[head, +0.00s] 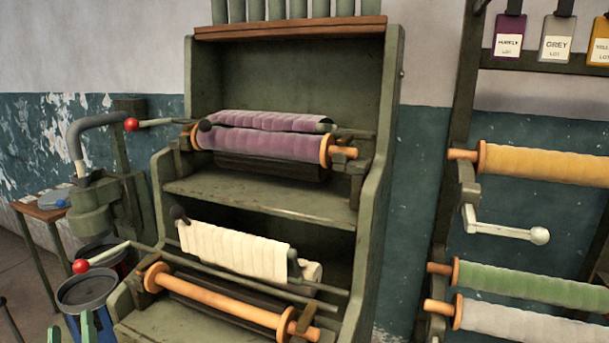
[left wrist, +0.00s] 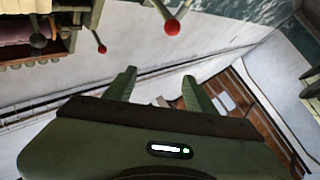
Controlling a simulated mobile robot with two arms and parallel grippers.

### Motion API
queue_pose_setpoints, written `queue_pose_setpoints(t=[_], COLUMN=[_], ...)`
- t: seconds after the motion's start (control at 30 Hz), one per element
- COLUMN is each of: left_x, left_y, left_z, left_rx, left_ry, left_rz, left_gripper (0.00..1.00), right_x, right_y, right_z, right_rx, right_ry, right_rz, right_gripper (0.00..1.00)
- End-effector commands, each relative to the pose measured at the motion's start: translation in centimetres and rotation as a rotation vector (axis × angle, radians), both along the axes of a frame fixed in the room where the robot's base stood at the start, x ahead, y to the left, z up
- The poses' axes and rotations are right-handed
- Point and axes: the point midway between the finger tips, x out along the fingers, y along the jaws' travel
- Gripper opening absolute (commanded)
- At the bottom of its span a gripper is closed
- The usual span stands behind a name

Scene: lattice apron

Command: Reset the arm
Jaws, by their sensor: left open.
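Two levers with red knobs stick out to the left of the green rack. The upper red knob (head: 131,124) is level with the purple cloth roll; the lower red knob (head: 80,266) is by the cream cloth. I cannot tell which part is the arm of the task. My left gripper (head: 72,326) shows only its green fingertips at the bottom left edge, below the lower knob. In the left wrist view my left gripper (left wrist: 158,82) is open and empty, with a large red knob (left wrist: 172,27) beyond the fingers, apart from them. My right gripper is not in view.
The green rack (head: 372,200) holds a purple roll (head: 250,143), cream cloth (head: 232,250) and a bare wooden roller (head: 220,300). A bucket (head: 86,290) and small table (head: 35,211) stand left. More rolls and a white crank (head: 505,230) are right.

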Motion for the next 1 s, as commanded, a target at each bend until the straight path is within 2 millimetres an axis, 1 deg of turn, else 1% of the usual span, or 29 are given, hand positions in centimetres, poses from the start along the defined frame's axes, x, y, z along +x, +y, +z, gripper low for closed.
queue_pose_setpoints(t=[0.03, 0.17, 0.37, 0.47, 0.57, 0.67, 0.77, 0.83, 0.87, 0.9, 0.97, 1.0], left_x=[0.1, 0.6, 1.1, 1.3, 1.3, 0.8, -0.5, -2.4, -3.5, -5.0, -7.4, -8.9], left_y=[-0.1, -1.0, -2.7, -4.0, -5.6, -7.7, -10.5, -13.0, -14.2, -15.6, -17.4, -18.3], left_z=[-0.1, -0.9, -2.6, -3.9, -5.5, -7.5, -10.2, -12.5, -13.5, -14.8, -16.4, -17.2], left_rx=[0.0, -0.003, -0.008, -0.009, -0.008, -0.007, 0.001, 0.012, 0.016, 0.024, 0.036, 0.044], left_ry=[0.011, 0.077, 0.199, 0.285, 0.39, 0.517, 0.685, 0.836, 0.906, 0.999, 1.119, 1.188], left_rz=[-0.005, -0.03, -0.076, -0.107, -0.146, -0.193, -0.253, -0.308, -0.334, -0.367, -0.409, -0.435], left_gripper=[0.55, 0.55, 0.55, 0.55, 0.55, 0.55, 0.55, 0.55, 0.55, 0.55, 0.55, 0.55], right_x=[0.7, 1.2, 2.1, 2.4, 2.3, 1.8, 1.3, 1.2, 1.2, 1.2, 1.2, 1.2], right_y=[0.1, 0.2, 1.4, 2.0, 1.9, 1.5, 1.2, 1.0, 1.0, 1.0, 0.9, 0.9], right_z=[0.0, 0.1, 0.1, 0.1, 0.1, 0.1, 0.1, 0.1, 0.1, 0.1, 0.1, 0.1], right_rx=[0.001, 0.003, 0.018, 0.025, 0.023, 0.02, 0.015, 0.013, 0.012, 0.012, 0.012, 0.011], right_ry=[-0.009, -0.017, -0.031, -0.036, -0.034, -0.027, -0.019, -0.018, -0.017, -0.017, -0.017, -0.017], right_rz=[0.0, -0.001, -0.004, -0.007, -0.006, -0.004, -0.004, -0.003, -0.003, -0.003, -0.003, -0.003], right_gripper=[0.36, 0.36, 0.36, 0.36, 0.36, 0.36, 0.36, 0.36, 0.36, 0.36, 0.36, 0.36])
